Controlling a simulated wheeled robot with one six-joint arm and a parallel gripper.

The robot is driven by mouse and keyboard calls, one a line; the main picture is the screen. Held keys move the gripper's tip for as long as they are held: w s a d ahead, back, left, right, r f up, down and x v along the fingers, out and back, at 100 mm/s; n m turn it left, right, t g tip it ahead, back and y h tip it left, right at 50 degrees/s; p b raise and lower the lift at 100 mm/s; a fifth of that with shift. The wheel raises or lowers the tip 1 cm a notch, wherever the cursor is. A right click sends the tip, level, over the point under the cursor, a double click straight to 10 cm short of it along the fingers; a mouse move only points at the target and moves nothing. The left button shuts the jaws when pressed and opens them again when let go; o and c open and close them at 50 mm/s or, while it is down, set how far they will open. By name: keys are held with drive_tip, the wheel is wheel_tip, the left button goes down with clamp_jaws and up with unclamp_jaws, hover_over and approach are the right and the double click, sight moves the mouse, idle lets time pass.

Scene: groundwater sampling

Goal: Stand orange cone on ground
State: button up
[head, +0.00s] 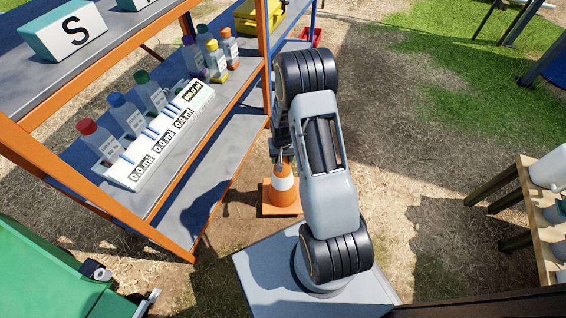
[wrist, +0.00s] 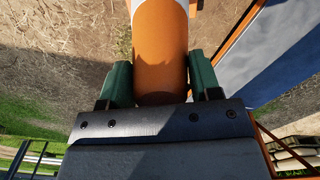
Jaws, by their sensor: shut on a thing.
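The orange cone (head: 284,196) with a white band and a square orange base shows in the head view, just left of my arm and beside the shelf. It looks upright, with its base at or close to the ground; I cannot tell whether it touches. In the wrist view the cone (wrist: 160,62) lies between the green fingers of my gripper (wrist: 160,85), which is shut on its upper part. In the head view my arm partly hides the gripper and the cone's top.
An orange-framed shelf (head: 174,223) with bottles and a white rack (head: 150,150) stands close on the left. A green box (head: 45,265) is at the lower left. A wooden bench (head: 530,210) with containers is at the right. Bare ground lies open at right of my arm.

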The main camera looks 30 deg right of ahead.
sight(282, 178)
drive_tip(key=f+b, duration=0.3)
drive_tip(key=f, duration=0.1)
drive_tip(key=shift+w+d, duration=0.25)
drive_tip(key=shift+w, duration=0.05)
drive_tip(key=o, duration=0.5)
drive_tip(key=shift+f, duration=0.15)
drive_tip(key=o, duration=0.4)
drive_tip(key=shift+o, duration=0.2)
